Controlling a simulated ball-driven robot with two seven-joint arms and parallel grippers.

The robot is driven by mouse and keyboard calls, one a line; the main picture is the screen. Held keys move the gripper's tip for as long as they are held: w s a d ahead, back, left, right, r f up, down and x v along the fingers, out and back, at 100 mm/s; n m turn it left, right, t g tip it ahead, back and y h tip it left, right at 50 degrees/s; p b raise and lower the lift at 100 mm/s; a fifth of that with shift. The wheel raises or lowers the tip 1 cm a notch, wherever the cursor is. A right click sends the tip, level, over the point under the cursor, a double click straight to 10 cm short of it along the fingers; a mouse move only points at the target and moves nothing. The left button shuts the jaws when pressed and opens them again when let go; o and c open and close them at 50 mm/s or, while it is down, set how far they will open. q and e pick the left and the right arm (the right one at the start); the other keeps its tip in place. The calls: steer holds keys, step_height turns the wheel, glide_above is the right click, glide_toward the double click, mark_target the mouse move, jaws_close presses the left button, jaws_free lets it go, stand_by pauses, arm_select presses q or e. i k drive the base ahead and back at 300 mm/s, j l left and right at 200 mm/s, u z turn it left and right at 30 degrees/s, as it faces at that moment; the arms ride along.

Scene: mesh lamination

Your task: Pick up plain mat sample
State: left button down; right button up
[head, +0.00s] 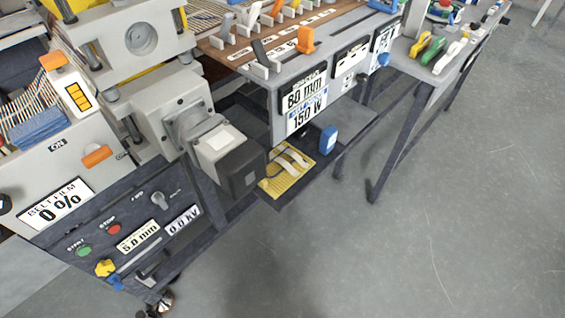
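I cannot make out anything that is surely the plain mat sample. A yellow ribbed piece (287,172) with pale curved strips on it lies on the low shelf under the bench. A blue folded piece (38,126) lies at the far left beside a comb of thin wooden strips. Neither of my grippers is in this view.
A bench with levers and an "80 mm, 150 W" display (305,106) runs to the upper right. The grey floor (440,240) at right is clear.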

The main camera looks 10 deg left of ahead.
mark_target(287, 164)
steer(key=i+l, duration=0.2)
steer(key=l, duration=0.15)
steer(key=i+l, duration=0.2)
steer(key=l, duration=0.15)
steer(key=i+l, duration=0.2)
steer(key=l, duration=0.15)
steer(key=i+l+u, duration=0.1)
steer(key=u, duration=0.3)
steer(key=l+u, duration=0.4)
steer(key=i+l+u, duration=0.1)
steer(key=u, duration=0.3)
